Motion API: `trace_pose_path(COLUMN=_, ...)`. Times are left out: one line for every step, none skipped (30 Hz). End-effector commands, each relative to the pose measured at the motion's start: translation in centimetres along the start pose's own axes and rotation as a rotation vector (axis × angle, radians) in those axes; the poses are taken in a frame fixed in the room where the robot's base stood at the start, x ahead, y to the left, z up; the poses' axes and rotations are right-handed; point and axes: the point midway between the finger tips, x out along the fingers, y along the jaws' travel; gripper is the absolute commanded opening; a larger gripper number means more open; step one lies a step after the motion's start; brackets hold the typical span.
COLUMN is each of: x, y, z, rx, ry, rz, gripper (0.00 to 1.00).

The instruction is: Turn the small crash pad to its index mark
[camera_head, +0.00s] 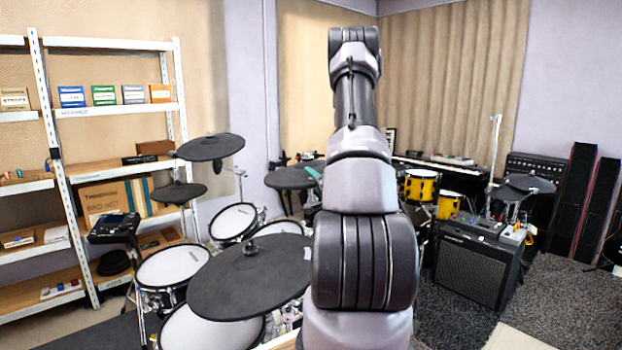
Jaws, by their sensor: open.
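Several black cymbal pads stand around an electronic drum kit. A small dark pad (178,193) sits low at the left, below a wider tilted pad (208,148). Another dark pad (290,178) is behind the kit, partly hidden by my arm. A large black pad (245,280) lies nearest, its right edge close to my arm in the picture. I cannot tell which is the small crash pad, and no index mark can be made out. My arm rises through the middle of the view; my gripper is not visible.
White-headed mesh drums (172,266) and a drum module (114,228) stand at the left. Shelves (110,112) line the left wall. An amplifier (475,265), yellow drums (421,186) and a keyboard (435,165) are at the right. Dark carpet (560,310) is clear at lower right.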

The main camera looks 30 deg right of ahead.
Motion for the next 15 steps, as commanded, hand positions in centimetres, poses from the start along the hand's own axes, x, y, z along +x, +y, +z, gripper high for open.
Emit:
trace_pose_path(x=0.49, y=-0.02, z=0.01, rx=-0.002, ry=-0.001, rz=-0.001, gripper=0.48)
trace_pose_path(x=0.68, y=-0.01, z=-0.01, rx=-0.002, ry=0.000, rz=0.000, gripper=0.48)
trace_pose_path(x=0.88, y=-0.01, z=-0.02, rx=-0.001, ry=0.001, rz=0.000, gripper=0.48)
trace_pose_path(x=0.99, y=-0.01, z=-0.02, rx=0.000, ry=0.000, rz=0.000, gripper=0.48)
trace_pose_path(x=1.07, y=0.00, z=-0.01, rx=0.000, ry=0.000, rz=0.000, gripper=0.48)
trace_pose_path(x=1.14, y=0.00, z=-0.01, rx=0.000, ry=0.000, rz=0.001, gripper=0.48)
trace_pose_path(x=1.17, y=0.00, z=-0.01, rx=0.000, ry=0.000, rz=0.001, gripper=0.48)
trace_pose_path(x=1.18, y=0.00, z=-0.01, rx=0.000, ry=0.000, rz=0.001, gripper=0.48)
trace_pose_path(x=1.17, y=0.00, z=-0.01, rx=0.000, ry=0.000, rz=0.001, gripper=0.48)
trace_pose_path(x=1.17, y=0.00, z=-0.01, rx=0.000, ry=0.000, rz=0.001, gripper=0.48)
trace_pose_path(x=1.16, y=0.00, z=-0.01, rx=0.000, ry=0.000, rz=0.001, gripper=0.48)
trace_pose_path(x=1.16, y=0.00, z=-0.01, rx=0.000, ry=0.000, rz=0.001, gripper=0.48)
trace_pose_path(x=1.15, y=0.00, z=-0.01, rx=0.000, ry=0.000, rz=0.001, gripper=0.45)
trace_pose_path(x=1.15, y=0.00, z=-0.01, rx=0.000, ry=0.000, rz=0.001, gripper=0.33)
trace_pose_path(x=1.15, y=0.00, z=-0.01, rx=0.000, ry=0.000, rz=0.001, gripper=0.18)
